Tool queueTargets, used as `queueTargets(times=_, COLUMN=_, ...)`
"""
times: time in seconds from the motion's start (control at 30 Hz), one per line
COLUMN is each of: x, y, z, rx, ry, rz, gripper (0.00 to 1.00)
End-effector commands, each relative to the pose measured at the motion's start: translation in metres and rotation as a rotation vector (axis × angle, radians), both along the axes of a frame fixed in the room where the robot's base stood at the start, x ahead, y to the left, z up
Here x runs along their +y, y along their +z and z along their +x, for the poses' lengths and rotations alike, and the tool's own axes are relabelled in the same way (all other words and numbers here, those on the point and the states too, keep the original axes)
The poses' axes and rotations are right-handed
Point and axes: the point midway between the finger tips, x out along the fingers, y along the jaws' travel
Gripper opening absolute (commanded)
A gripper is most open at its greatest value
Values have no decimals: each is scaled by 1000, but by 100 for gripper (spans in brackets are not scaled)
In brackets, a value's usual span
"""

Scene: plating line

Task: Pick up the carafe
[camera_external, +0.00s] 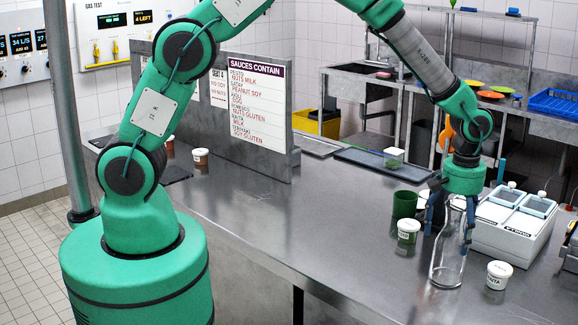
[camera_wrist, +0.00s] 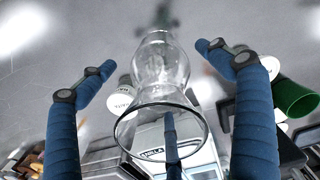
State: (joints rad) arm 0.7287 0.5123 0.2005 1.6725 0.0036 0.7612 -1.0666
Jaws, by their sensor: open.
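The carafe (camera_external: 447,268) is clear glass and stands upright on the steel counter, near its front edge. In the wrist view my gripper (camera_wrist: 156,58) is open, with a visible gap between each fingertip and the glass. I cannot tell the exact depth of the fingers along the carafe.
A white labelled tub (camera_external: 408,230) and a green cup (camera_external: 404,204) stand left of the carafe. Another white tub (camera_external: 498,274) stands close on its right. A white two-lidded machine (camera_external: 512,228) is behind right. The counter (camera_external: 330,245) is clear at left.

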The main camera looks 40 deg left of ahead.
Motion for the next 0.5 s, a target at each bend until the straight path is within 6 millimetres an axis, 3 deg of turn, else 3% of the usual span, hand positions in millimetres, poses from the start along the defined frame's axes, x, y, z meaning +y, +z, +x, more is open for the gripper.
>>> queueTargets(times=0.2, x=0, y=-21, z=0, rx=0, ry=0, rz=1, gripper=90)
queueTargets(times=0.5, x=0, y=-23, z=0, rx=0, ry=0, rz=-1, gripper=90)
